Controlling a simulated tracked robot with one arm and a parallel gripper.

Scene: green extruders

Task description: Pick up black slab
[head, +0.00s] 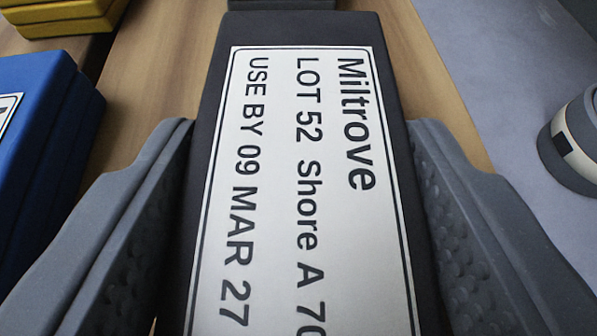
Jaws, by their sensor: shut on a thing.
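The black slab (213,130) fills the middle of the head view, running away from the camera. A large white label on its top reads "Miltrove, LOT 52, Shore A 70, USE BY 09 MAR 27". My gripper (298,135) has one grey finger on each side of the slab, shut on it. The near end of the slab is cut off by the bottom of the view. I cannot tell whether the slab still rests on the wooden surface.
A wooden surface (150,75) lies beneath. Stacked blue slabs (40,150) are at the left, close to the left finger. Yellow slabs (60,15) are at the upper left. A dark and light round object (575,140) sits on the grey floor (500,75) at the right.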

